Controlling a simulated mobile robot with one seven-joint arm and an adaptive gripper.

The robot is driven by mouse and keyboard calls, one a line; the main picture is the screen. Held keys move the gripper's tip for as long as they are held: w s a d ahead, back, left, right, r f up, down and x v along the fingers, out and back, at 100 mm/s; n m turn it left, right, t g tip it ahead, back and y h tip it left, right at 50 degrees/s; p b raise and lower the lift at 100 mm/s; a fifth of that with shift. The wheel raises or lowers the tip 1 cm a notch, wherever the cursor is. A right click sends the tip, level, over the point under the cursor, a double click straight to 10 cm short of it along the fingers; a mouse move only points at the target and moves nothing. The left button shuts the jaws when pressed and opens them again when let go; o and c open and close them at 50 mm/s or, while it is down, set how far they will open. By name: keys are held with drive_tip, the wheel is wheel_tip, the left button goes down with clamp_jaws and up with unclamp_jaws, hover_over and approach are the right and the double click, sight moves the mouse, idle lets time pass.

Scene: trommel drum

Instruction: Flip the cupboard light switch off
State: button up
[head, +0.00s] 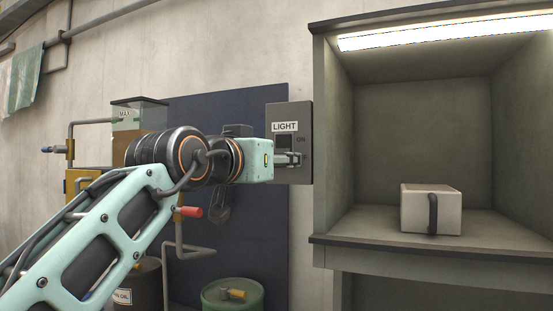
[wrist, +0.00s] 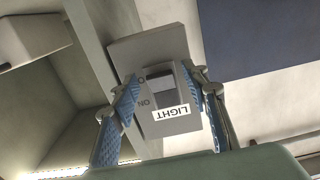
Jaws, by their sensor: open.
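The light switch is a grey plate (head: 289,112) labelled LIGHT, with ON above OFF, on the wall left of the cupboard (head: 333,140). Its small dark rocker (head: 284,140) is partly hidden by my gripper (head: 294,159) in the head view. In the wrist view the plate (wrist: 182,124) appears upside down, with the rocker (wrist: 160,83) between the two blue-padded fingers of my gripper (wrist: 163,80). The fingers are open and hold nothing. I cannot tell whether they touch the plate. The cupboard lamp (head: 440,32) is lit.
A pale box with a dark handle (head: 416,207) stands on the cupboard shelf. A dark blue panel (head: 265,245) is on the wall behind my arm. A green drum (head: 232,297) and a red-handled valve (head: 191,212) are below my arm.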

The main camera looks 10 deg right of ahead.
drive_tip(key=shift+c, duration=0.6)
drive_tip(key=c, duration=1)
drive_tip(key=b, duration=0.2)
drive_tip(key=shift+f+b, duration=0.4)
clamp_jaws()
drive_tip(key=shift+t+b, duration=0.3)
drive_tip(key=shift+b, duration=0.1)
drive_tip(key=shift+w+r+h+b, duration=0.1)
drive_tip(key=shift+h+b, duration=0.2)
drive_tip(key=shift+b, duration=0.1)
drive_tip(key=shift+r, duration=0.15)
drive_tip(key=o, duration=1.1)
unclamp_jaws()
